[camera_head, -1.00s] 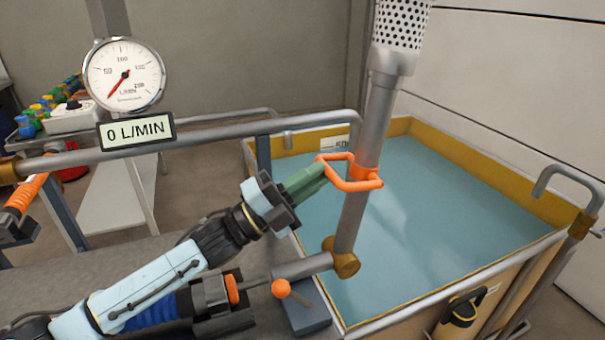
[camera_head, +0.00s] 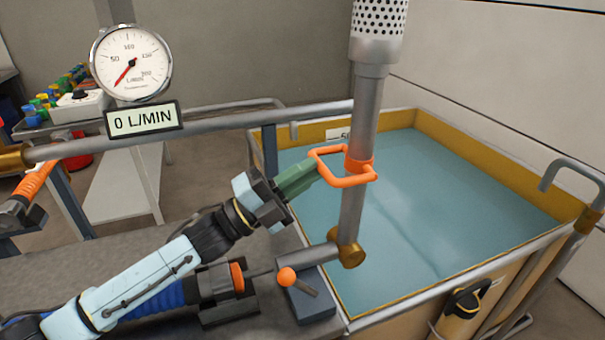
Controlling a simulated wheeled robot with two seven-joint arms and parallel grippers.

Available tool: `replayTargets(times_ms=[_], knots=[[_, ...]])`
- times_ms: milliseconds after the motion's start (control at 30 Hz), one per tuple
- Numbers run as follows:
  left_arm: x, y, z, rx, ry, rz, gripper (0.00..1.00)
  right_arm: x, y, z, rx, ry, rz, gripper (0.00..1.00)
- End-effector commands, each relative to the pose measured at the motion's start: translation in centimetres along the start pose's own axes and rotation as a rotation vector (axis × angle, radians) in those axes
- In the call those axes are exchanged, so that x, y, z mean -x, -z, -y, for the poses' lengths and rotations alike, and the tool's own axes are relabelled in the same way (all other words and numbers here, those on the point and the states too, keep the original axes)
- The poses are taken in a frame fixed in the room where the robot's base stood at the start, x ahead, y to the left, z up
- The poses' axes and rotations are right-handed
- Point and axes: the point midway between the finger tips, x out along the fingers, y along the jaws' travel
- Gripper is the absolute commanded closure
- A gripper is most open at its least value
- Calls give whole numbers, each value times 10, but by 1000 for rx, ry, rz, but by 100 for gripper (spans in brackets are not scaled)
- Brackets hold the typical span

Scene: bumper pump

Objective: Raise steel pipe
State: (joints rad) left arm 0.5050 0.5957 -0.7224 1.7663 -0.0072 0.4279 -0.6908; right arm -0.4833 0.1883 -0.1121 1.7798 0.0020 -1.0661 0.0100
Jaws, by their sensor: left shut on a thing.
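The steel pipe (camera_head: 366,115) stands almost upright, leaning slightly right at its top. It rises from a brass swivel joint (camera_head: 350,254) and carries a perforated strainer (camera_head: 379,22) at its upper end. An orange handle loop (camera_head: 345,181) is fixed around the pipe at mid height. My left gripper (camera_head: 308,178), with green fingers, is shut on the left side of this handle. The fingertips partly hide the bar they hold. My right gripper is not in view.
A yellow-rimmed water tank (camera_head: 470,190) lies behind and right of the pipe. A gauge (camera_head: 131,62) above a "0 L/MIN" display (camera_head: 142,118) stands at left. A horizontal rail (camera_head: 230,121) runs behind my left arm. An orange-knobbed lever (camera_head: 287,276) sits near the joint.

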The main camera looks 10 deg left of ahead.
Motion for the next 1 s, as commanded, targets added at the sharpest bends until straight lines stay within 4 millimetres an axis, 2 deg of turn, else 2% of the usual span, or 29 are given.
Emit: replayTargets(times_ms=[33, 200, 567, 667, 1000], knots=[[6, 1, -18, 8, -36, 11, 84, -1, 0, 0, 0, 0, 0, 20], [6, 2, -17, 10, -35, 11, 65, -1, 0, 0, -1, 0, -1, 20], [7, 2, -14, 11, -30, 9, 65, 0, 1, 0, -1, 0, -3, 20], [17, 1, -14, 11, -31, 11, 65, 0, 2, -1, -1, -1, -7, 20], [70, 2, -11, 10, -27, 8, 65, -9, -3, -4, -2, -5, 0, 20]])
